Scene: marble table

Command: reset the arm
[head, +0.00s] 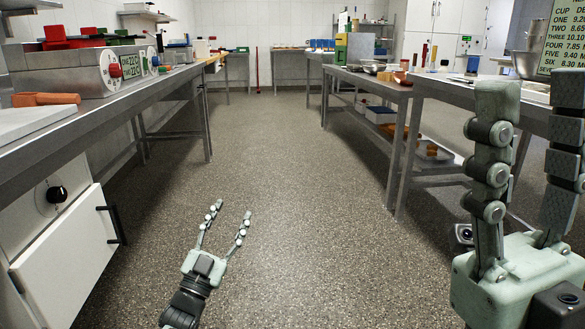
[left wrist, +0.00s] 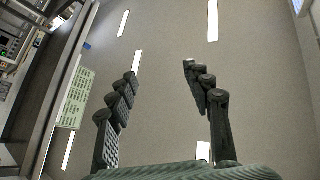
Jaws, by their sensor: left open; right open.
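My left gripper (head: 227,222) is low in the middle of the head view, over the bare floor, with its two fingers apart and nothing between them. In the left wrist view its fingers (left wrist: 160,80) are spread and empty, with the ceiling and its lights behind them. My right gripper (head: 533,100) is large and close at the right edge of the head view. Its fingers point up and stand apart, with nothing held between them. It hides part of the right-hand table behind it.
A steel bench (head: 130,106) with boxes and a wooden-coloured tool (head: 45,99) runs along the left, above a white cabinet (head: 70,255) with a dark handle. Steel tables (head: 365,84) with shelves stand on the right. The speckled floor (head: 290,180) between them is clear.

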